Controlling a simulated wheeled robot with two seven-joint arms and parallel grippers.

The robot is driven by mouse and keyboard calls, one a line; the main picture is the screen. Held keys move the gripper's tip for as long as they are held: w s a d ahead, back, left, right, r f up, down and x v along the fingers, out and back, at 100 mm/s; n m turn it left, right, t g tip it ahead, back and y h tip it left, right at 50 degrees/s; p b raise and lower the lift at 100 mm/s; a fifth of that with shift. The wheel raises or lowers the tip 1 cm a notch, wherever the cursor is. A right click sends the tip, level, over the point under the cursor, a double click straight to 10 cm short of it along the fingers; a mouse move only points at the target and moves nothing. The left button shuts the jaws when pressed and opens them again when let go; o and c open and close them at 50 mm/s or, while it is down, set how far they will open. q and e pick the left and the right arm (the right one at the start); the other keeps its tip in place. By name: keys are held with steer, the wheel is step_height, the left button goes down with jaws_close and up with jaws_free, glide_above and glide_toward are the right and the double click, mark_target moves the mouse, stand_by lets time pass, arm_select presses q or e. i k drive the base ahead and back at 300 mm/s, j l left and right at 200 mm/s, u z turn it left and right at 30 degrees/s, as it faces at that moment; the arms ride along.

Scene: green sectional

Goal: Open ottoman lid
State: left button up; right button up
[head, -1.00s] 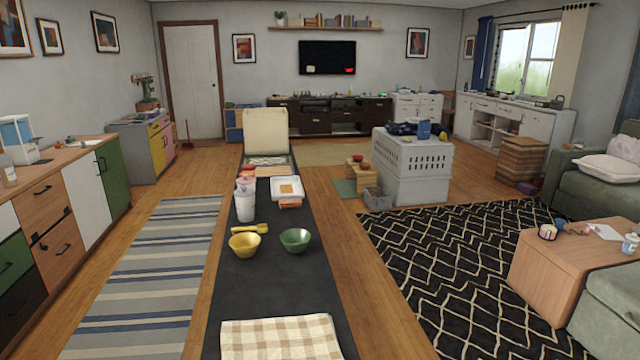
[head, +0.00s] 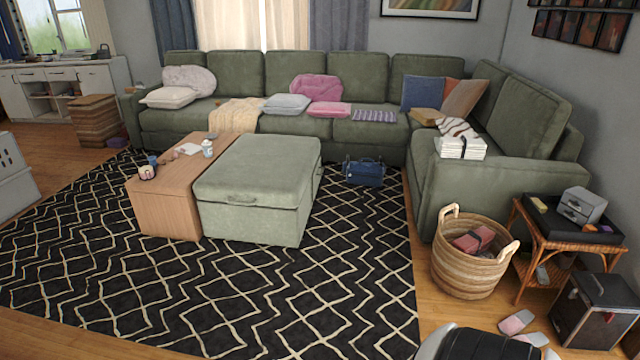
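The green ottoman (head: 250,215) stands on the black patterned rug near the middle of the head view. Neither of my grippers shows in the head view.
The black rug (head: 300,310) in front of the ottoman is clear. The green sectional (head: 385,130) runs behind and to the right. A blue bag (head: 363,171) sits right of the ottoman. A wicker basket (head: 465,270) and a rattan table (head: 570,240) stand at the right.

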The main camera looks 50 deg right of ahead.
mark_target(249, 179)
steer(key=z, duration=1.2)
steer(key=i+l, duration=0.1)
steer(key=i, duration=0.5)
